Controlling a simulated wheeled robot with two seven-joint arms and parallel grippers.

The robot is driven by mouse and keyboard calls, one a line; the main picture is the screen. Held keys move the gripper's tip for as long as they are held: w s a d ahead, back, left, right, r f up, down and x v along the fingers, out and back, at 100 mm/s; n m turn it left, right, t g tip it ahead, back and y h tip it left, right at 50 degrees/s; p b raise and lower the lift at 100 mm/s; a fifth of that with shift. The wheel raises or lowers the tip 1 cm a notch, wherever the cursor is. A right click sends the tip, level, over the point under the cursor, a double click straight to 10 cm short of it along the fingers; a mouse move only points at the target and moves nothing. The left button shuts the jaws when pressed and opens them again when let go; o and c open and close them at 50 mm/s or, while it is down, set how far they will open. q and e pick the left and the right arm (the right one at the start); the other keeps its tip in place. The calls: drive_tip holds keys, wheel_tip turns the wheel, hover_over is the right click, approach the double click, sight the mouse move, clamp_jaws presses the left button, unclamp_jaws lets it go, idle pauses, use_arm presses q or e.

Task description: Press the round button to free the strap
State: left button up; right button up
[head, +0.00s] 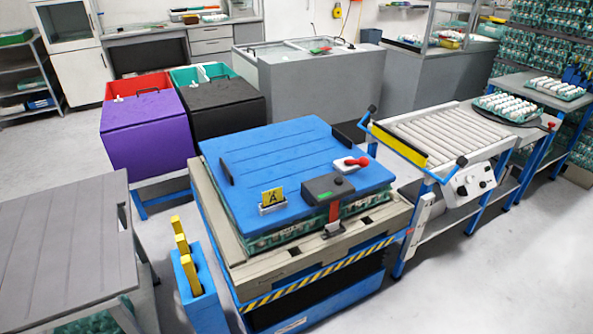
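A dark grey box (329,190) sits on the front right edge of a blue lid (270,165). A small dark round spot, which looks like the button (338,179), shows on its top. A strap (333,213), red above and dark below, hangs from the box's front down the side of the stack. A red-handled lever on a white base (350,164) stands on the lid behind the box. Whether the strap is latched is too small to tell. Neither of my grippers is in view.
The lid covers egg trays (262,243) on a pallet stack with a striped edge (300,287). A yellow sign (272,197) stands on the lid. A roller conveyor (450,135) is at right, a grey table (65,240) at left. Floor is free at lower right.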

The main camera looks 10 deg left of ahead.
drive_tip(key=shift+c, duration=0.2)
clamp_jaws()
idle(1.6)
